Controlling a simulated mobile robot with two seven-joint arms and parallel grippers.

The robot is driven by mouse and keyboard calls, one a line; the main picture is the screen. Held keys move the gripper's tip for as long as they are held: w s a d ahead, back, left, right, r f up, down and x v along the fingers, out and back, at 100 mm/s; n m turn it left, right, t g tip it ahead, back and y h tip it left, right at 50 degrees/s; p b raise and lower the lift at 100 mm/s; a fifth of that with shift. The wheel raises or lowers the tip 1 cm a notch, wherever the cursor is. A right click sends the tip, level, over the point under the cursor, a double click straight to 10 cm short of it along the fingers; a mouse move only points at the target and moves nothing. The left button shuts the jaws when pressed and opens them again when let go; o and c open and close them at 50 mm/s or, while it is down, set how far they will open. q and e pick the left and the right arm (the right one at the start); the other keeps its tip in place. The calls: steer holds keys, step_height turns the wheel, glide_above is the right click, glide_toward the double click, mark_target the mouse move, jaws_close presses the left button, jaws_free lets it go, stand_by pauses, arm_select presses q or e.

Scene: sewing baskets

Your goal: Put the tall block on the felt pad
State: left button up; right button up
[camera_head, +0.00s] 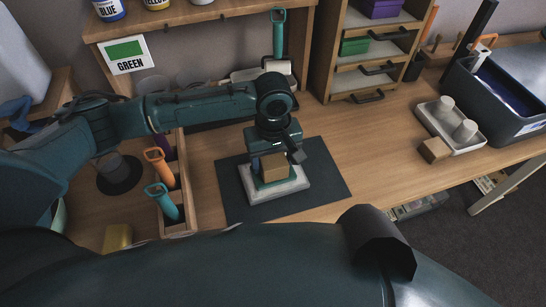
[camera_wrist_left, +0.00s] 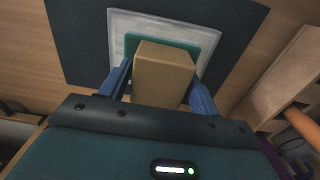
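The tall block (camera_head: 275,167) is a plain tan wooden block. The felt pad (camera_head: 259,183) is a teal square on a white square base (camera_head: 292,186), which lies on a dark mat. My left gripper (camera_head: 272,160) is over the pad, with the block between its fingers. In the left wrist view, blue fingers (camera_wrist_left: 163,72) lie along both sides of the block (camera_wrist_left: 163,78), with hardly any gap, so the gripper looks shut on it. The block is over the teal pad (camera_wrist_left: 203,52); whether its underside touches is hidden. My right gripper is out of view.
A wooden tool rack (camera_head: 188,165) with orange and teal handles stands left of the dark mat (camera_head: 328,180). A drawer shelf (camera_head: 325,60) is behind. A tray (camera_head: 425,118) with white cylinders, another tan block (camera_head: 435,150) and a dark bin (camera_head: 495,105) are right. The table between is clear.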

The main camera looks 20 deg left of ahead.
mark_target(274, 159)
arm_select(q)
steer(key=shift+o, duration=1.4)
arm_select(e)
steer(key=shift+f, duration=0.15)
arm_select(q)
step_height(274, 159, up, 12)
steer(key=shift+r+p, duration=0.15)
steer(key=shift+p, duration=0.25)
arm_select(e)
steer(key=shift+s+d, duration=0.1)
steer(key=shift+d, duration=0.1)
arm_select(q)
steer(key=shift+s, duration=0.1)
